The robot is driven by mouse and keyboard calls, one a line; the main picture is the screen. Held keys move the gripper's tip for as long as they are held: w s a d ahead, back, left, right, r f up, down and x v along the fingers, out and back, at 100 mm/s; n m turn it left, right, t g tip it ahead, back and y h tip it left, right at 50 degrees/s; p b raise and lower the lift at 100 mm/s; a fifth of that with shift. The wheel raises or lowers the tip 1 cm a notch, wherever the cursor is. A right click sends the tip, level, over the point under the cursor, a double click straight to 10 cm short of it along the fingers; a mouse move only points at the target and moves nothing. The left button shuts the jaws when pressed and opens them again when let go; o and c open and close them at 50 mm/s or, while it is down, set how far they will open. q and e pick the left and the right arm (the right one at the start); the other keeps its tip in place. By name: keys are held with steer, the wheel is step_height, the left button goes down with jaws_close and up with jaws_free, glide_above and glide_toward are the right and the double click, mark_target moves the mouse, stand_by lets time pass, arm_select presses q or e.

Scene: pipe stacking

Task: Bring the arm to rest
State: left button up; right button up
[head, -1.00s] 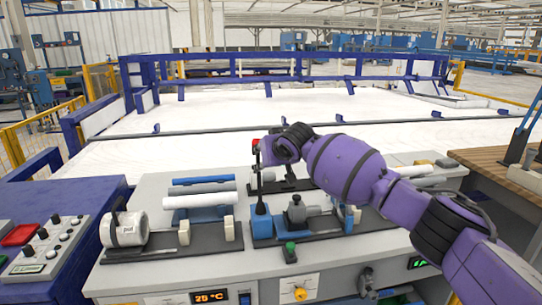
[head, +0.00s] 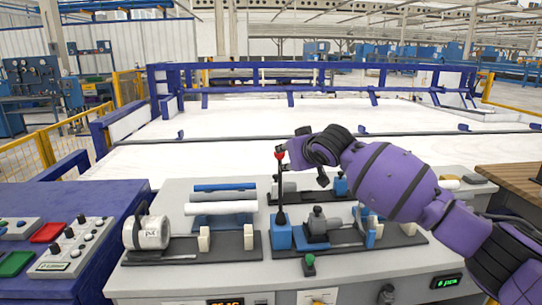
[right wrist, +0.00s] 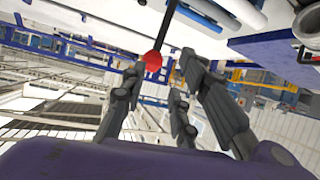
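My right arm, purple with black bands, reaches in from the right in the head view. Its gripper (head: 322,179) hangs small and dark above the bench, to the right of an upright lever with a red knob (head: 280,152). My left gripper is not in view.
A white pipe (head: 220,208) and a blue pipe (head: 225,187) lie on the grey bench (head: 165,272). Behind the bench is a broad white bed (head: 230,130) with blue rails.

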steer(key=s+a+f+n+t+y, duration=0.1)
steer(key=s+a+f+n+y, duration=0.3)
steer(key=a, duration=0.3)
steer(key=s+d+f+p, duration=0.1)
steer(key=s+f+p, duration=0.2)
steer(key=s+f, duration=1.35)
arm_select(q)
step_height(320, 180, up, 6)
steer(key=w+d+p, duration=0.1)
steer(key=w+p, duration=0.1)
steer(key=p, duration=0.1)
arm_select(e)
steer(key=s+d+f+m+g+h, duration=0.1)
steer(key=s+d+f, duration=0.4)
steer(key=s, duration=0.9)
steer(key=s+d+f+m+g+h, duration=0.2)
steer(key=s+d+f+m+h, duration=0.1)
steer(key=s+f, duration=0.8)
steer(key=s+d+f+m+g+h, duration=0.1)
steer(key=s+d+f+m+h, duration=0.2)
steer(key=s, duration=1.4)
steer(key=d+f, duration=0.4)
steer(key=f, duration=0.1)
steer(key=shift+s+d+f+m+g, duration=0.15)
steer(key=shift+s+f+m+g, duration=0.15)
steer(key=shift+f+m, duration=0.1)
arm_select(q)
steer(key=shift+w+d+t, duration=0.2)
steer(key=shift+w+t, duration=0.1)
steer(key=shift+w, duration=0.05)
